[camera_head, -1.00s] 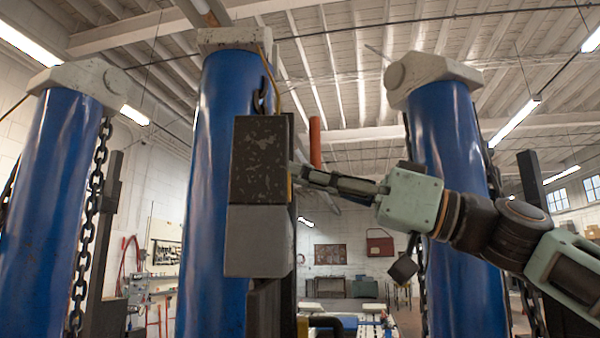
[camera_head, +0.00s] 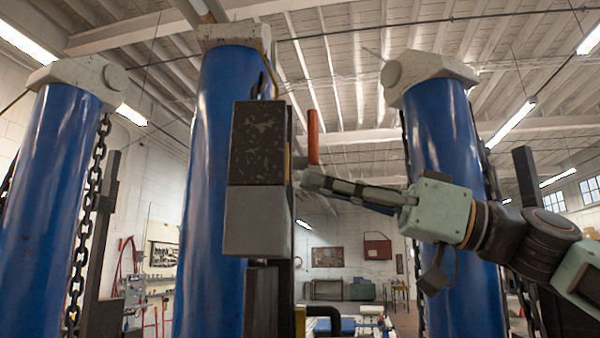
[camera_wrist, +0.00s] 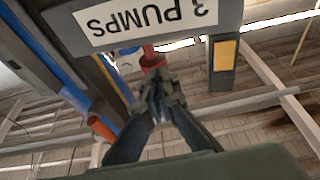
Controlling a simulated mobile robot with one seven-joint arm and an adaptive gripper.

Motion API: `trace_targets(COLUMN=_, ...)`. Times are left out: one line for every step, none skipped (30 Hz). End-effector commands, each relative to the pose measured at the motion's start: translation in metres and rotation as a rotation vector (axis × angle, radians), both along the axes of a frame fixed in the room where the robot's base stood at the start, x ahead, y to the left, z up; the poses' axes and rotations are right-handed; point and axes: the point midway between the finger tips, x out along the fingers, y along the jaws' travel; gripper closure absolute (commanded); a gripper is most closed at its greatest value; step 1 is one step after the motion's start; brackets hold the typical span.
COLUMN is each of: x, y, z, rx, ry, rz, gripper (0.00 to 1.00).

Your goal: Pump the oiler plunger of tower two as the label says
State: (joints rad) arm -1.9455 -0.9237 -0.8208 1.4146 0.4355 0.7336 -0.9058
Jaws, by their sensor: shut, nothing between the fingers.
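The middle blue tower (camera_head: 208,190) carries a dark box (camera_head: 257,145) with a grey lower part. My gripper (camera_head: 308,178) is just right of this box, with its fingers pointing left. A narrow orange-red cylinder (camera_head: 313,137) stands upright above the fingertips in the head view. In the wrist view a label (camera_wrist: 145,15) reads "3 PUMPS", upside down. My gripper (camera_wrist: 157,88) is shut and empty there, pointing at a red piece (camera_wrist: 152,58) below the label's plate. I cannot tell whether the tips touch it. Another red cylinder (camera_wrist: 100,128) lies to the left.
Blue towers stand at the left (camera_head: 42,200) and right (camera_head: 440,140), each with a hanging black chain (camera_head: 85,235). Dark uprights stand beside them. A yellow patch (camera_wrist: 225,55) shows on a dark bar.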

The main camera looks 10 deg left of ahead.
Motion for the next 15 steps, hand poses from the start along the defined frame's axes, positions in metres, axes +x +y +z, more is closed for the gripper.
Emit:
trace_targets(x=0.000, y=-0.014, z=-0.003, rx=0.006, ry=0.001, rz=-0.004, gripper=1.00)
trace_targets(x=-0.001, y=-0.020, z=-0.004, rx=0.007, ry=0.001, rz=-0.004, gripper=1.00)
trace_targets(x=-0.002, y=-0.029, z=-0.007, rx=0.008, ry=0.001, rz=-0.004, gripper=1.00)
trace_targets(x=-0.002, y=-0.035, z=-0.009, rx=0.008, ry=0.000, rz=-0.003, gripper=1.00)
trace_targets(x=-0.003, y=-0.040, z=-0.010, rx=0.009, ry=0.001, rz=-0.004, gripper=1.00)
trace_targets(x=-0.004, y=-0.048, z=-0.012, rx=0.010, ry=0.000, rz=-0.003, gripper=1.00)
trace_targets(x=-0.005, y=-0.053, z=-0.014, rx=0.010, ry=0.000, rz=-0.003, gripper=1.00)
trace_targets(x=-0.005, y=-0.058, z=-0.015, rx=0.011, ry=-0.001, rz=-0.003, gripper=1.00)
trace_targets(x=-0.006, y=-0.064, z=-0.017, rx=0.012, ry=-0.001, rz=-0.003, gripper=1.00)
trace_targets(x=-0.006, y=-0.067, z=-0.018, rx=0.012, ry=-0.001, rz=-0.003, gripper=1.00)
trace_targets(x=-0.007, y=-0.070, z=-0.019, rx=0.012, ry=-0.001, rz=-0.002, gripper=1.00)
trace_targets(x=-0.007, y=-0.074, z=-0.020, rx=0.012, ry=-0.001, rz=-0.002, gripper=1.00)
trace_targets(x=-0.007, y=-0.076, z=-0.021, rx=0.012, ry=-0.001, rz=-0.002, gripper=1.00)
trace_targets(x=-0.008, y=-0.078, z=-0.021, rx=0.012, ry=-0.001, rz=-0.002, gripper=1.00)
trace_targets(x=-0.008, y=-0.079, z=-0.022, rx=0.012, ry=-0.002, rz=-0.001, gripper=1.00)
